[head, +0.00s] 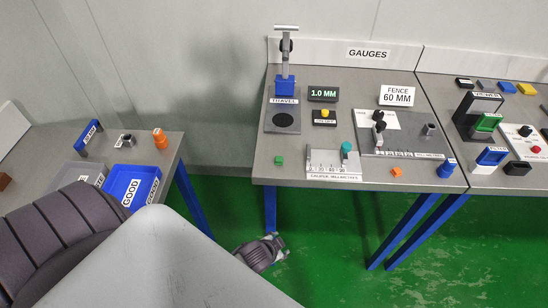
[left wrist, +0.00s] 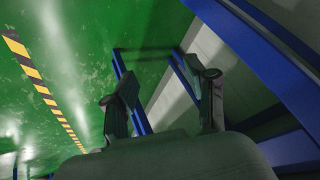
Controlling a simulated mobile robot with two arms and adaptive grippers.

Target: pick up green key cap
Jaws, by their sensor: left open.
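A small green block (head: 279,160), which looks like the green key cap, sits on the front left part of the gauges table (head: 262,170), left of the caliper stand. My left gripper (head: 277,245) is below the table's front edge, near a blue leg, lower than the green block and apart from it. In the left wrist view the left gripper (left wrist: 164,80) has its fingers spread with nothing between them; that view shows floor and blue table legs, not the block. My right gripper is not in view.
A caliper stand (head: 333,171) with a teal knob (head: 347,147) is right of the green block, and an orange block (head: 397,172) lies farther right. A blue GOOD bin (head: 150,172) is on the left table. Blue legs (head: 270,208) stand close to my left gripper.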

